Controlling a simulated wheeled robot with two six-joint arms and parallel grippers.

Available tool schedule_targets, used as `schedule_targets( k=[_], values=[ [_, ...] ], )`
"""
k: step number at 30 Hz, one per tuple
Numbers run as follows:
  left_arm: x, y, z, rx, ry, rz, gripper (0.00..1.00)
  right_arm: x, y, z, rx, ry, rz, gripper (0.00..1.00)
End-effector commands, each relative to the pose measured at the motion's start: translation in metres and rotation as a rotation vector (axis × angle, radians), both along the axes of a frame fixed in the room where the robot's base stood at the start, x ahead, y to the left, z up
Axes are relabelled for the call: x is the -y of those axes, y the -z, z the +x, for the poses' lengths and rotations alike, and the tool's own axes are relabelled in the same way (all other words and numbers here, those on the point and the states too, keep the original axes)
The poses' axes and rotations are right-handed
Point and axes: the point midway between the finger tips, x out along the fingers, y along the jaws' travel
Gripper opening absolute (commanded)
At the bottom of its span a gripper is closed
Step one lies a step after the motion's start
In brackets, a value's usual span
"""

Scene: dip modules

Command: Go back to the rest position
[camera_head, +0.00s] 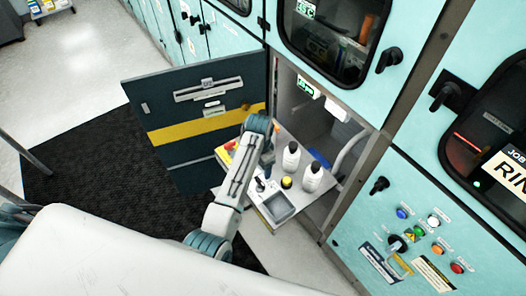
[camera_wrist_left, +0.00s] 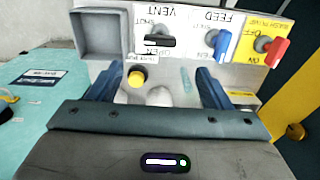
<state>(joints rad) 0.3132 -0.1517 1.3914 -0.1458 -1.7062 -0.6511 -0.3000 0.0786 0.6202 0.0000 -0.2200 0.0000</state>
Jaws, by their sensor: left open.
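My left gripper (camera_wrist_left: 152,88) is open in the left wrist view, its two blue fingers apart with nothing clearly held between them. In the head view my left arm reaches up from the bottom to the pulled-out shelf of the open cabinet, and its wrist hides part of the shelf and most of the gripper. The wrist view faces a light panel (camera_wrist_left: 190,25) with labels reading VENT and FEED, a black handle (camera_wrist_left: 160,40) and a red handle (camera_wrist_left: 277,52). A yellow cap (camera_wrist_left: 137,77) lies near the left finger. My right gripper is not in view.
A black mat (camera_head: 90,165) covers floor at left.

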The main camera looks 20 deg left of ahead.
Motion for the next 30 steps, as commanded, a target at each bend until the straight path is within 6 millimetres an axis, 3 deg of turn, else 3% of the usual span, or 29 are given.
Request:
schedule_targets(
  k=[7,11,14,19,24,30],
  values=[
    [-0.001,0.001,-0.001,0.001,-0.002,0.001,0.73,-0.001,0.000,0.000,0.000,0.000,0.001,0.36],
    [-0.012,0.006,-0.018,0.014,-0.045,0.004,0.73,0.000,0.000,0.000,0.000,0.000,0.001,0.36],
    [-0.031,0.010,-0.048,0.044,-0.122,0.013,0.73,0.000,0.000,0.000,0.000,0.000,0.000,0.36],
    [-0.068,0.006,-0.120,0.119,-0.286,0.030,0.73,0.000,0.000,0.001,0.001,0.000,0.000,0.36],
    [-0.092,-0.019,-0.189,0.198,-0.418,0.033,0.73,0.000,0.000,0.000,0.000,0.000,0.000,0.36],
    [-0.102,-0.049,-0.239,0.260,-0.500,0.019,0.73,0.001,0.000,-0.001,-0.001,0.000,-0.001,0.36]
  ],
)
